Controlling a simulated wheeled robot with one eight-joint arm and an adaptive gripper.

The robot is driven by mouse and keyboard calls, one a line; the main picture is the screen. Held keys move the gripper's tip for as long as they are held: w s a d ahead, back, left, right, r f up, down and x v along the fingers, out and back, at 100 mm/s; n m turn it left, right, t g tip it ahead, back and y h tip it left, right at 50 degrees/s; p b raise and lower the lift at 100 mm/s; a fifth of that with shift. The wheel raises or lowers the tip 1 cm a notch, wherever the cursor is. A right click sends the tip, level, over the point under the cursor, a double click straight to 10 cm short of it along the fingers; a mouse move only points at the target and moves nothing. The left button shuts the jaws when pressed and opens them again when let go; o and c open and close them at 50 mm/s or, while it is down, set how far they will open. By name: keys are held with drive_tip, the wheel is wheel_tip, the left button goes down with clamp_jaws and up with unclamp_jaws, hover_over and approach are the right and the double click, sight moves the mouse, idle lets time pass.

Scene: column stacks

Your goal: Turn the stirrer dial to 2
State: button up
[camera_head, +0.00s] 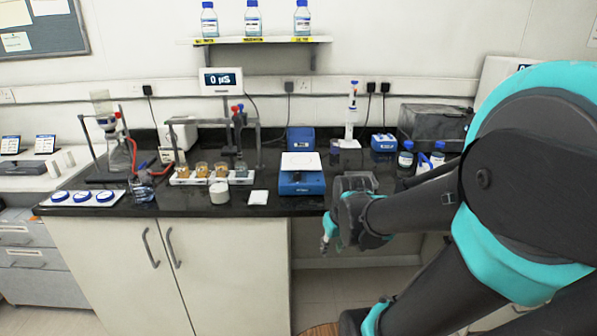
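A blue device with a square white top plate (302,182) stands near the front edge of the black bench, at the middle of the picture. It looks like the stirrer, but its dial and any numbers on it are too small to read. My gripper (325,242) hangs at the end of my arm, in front of the bench edge and just below and right of this device. It appears apart from the device and empty. Its fingers are small and seen at an angle, so their opening is unclear.
Left of the device lie a white card (258,197), a white pot (219,193) and a rack (190,179) of beakers. A blue box (301,139) and a pipette stand (351,115) are behind. A dark box (432,122) and bottles stand right, partly behind my arm.

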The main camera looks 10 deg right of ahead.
drive_tip(key=w+r+n+g+y, duration=0.2)
drive_tip(key=w+r+n, duration=0.6)
drive_tip(key=w+r, duration=0.9)
drive_tip(key=n+g+y, duration=0.1)
drive_tip(key=n+y, duration=0.1)
drive_tip(key=n, duration=0.5)
approach(299, 174)
drive_tip(key=x, duration=0.8)
drive_tip(key=shift+w+a+r, duration=0.1)
drive_tip(key=shift+a+r, duration=0.05)
drive_tip(key=shift+a, duration=0.2)
drive_tip(key=shift+c, duration=0.2)
clamp_jaws()
